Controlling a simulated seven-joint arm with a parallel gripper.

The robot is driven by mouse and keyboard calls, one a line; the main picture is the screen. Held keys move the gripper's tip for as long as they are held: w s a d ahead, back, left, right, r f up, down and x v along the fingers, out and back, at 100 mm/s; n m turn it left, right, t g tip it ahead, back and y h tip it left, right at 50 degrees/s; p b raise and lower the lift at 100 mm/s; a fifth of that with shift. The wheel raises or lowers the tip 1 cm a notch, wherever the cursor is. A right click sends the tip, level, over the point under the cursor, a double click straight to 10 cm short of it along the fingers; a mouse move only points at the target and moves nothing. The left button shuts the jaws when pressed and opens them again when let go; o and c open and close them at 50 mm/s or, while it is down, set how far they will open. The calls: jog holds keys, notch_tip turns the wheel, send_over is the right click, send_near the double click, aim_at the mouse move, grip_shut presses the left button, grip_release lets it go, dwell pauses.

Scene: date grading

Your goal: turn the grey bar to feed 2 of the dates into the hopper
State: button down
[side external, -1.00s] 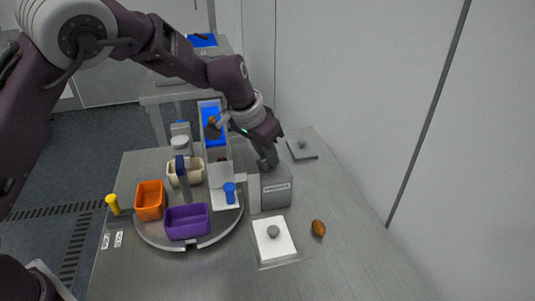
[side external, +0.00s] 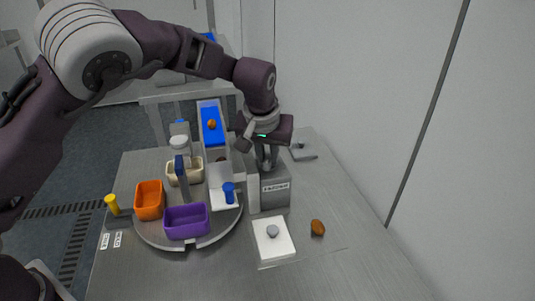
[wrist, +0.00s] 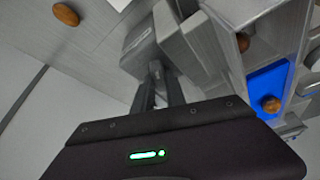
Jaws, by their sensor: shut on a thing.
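My gripper (side external: 266,166) points down at the top of a labelled grey box (side external: 275,190). Its fingers are shut on the grey bar there, which they mostly hide. In the wrist view the fingers (wrist: 160,90) reach to the box (wrist: 140,45). One date (side external: 211,124) lies on the blue-floored channel (side external: 209,105) left of the gripper, and it also shows in the wrist view (wrist: 271,104). Another date (side external: 221,160) sits lower, near the channel's front end, partly hidden. I cannot tell which part is the hopper.
A third date (side external: 317,228) lies on the table right of a white plate (side external: 282,246) with a grey knob. A round turntable (side external: 213,240) carries orange (side external: 150,200), purple (side external: 187,221) and cream (side external: 173,178) bins. The table's front right is clear.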

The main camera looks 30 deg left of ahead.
jog(key=shift+n+y, duration=0.3)
jog(key=shift+n, duration=0.5)
jog(key=shift+d, duration=0.1)
jog(key=c, duration=1.4)
grip_release()
jog(key=shift+o, duration=0.2)
jog(key=shift+g, duration=0.3)
